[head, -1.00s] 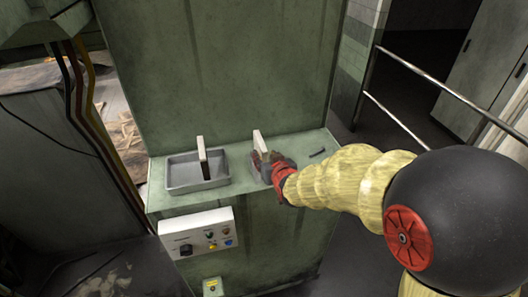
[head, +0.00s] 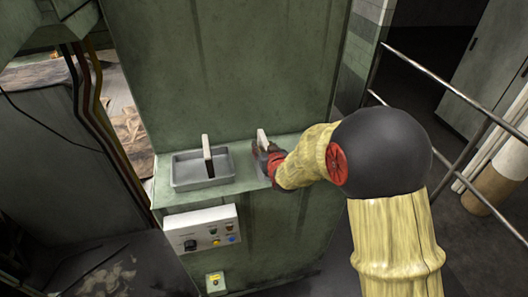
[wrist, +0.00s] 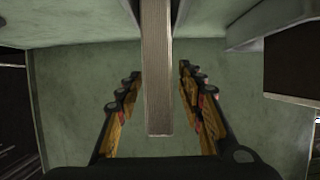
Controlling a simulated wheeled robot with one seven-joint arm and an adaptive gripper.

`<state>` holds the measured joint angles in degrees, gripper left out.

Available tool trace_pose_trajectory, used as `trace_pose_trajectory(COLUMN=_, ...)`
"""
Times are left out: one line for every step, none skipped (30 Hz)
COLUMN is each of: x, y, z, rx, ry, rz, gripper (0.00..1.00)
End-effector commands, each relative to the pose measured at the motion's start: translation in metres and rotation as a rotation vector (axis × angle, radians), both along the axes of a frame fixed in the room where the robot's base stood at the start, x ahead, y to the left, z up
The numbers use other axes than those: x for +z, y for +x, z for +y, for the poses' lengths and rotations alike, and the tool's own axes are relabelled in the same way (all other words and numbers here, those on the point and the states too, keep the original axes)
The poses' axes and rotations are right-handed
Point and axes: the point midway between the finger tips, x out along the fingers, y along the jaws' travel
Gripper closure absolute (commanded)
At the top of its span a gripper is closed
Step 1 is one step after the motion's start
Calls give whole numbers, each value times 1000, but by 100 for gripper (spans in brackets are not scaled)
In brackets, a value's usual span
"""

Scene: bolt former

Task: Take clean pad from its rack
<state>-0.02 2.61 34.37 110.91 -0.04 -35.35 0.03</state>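A pale upright pad (head: 262,137), which I take as the clean pad, stands on the right part of the green ledge. My gripper (head: 266,158) is at it, low down, and hides its lower part and any rack there. In the wrist view, the pad (wrist: 158,115) is a long pale bar between the two spread fingers of my gripper (wrist: 158,75). A gap shows on each side of it, so the gripper is open and not touching it there. A second pale piece (head: 206,146) with a dark lower end stands in the grey tray to the left.
The grey tray (head: 183,186) fills the ledge's left part. The ledge (head: 165,197) backs onto a tall green panel (head: 235,70). A control box (head: 202,230) with knobs and buttons is below. A metal railing (head: 440,85) runs at the right.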

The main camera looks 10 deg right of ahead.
Motion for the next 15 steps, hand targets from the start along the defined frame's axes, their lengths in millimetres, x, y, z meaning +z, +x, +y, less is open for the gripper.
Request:
trace_pose_trajectory(x=-1, y=3, z=0, rx=0, ry=0, rz=0, gripper=62)
trace_pose_trajectory(x=-2, y=4, z=0, rx=0, ry=0, rz=0, gripper=62)
trace_pose_trajectory(x=-2, y=5, z=0, rx=0, ry=0, rz=0, gripper=62)
trace_pose_trajectory(x=-2, y=6, z=0, rx=0, ry=0, rz=-1, gripper=62)
trace_pose_trajectory(x=-2, y=6, z=0, rx=0, ry=0, rz=-1, gripper=62)
trace_pose_trajectory(x=-2, y=6, z=0, rx=0, ry=0, rz=-1, gripper=62)
trace_pose_trajectory(x=-2, y=6, z=0, rx=0, ry=0, rz=-1, gripper=62)
trace_pose_trajectory(x=-2, y=6, z=0, rx=0, ry=0, rz=-1, gripper=62)
trace_pose_trajectory(x=-2, y=6, z=0, rx=0, ry=0, rz=-1, gripper=62)
trace_pose_trajectory(x=-2, y=6, z=0, rx=0, ry=0, rz=-1, gripper=62)
trace_pose_trajectory(x=-2, y=6, z=0, rx=0, ry=0, rz=-1, gripper=64)
trace_pose_trajectory(x=-2, y=6, z=0, rx=0, ry=1, rz=-1, gripper=66)
trace_pose_trajectory(x=-2, y=6, z=0, rx=0, ry=1, rz=-1, gripper=68)
trace_pose_trajectory(x=-2, y=6, z=0, rx=0, ry=1, rz=-1, gripper=70)
trace_pose_trajectory(x=-2, y=6, z=0, rx=0, ry=1, rz=-1, gripper=72)
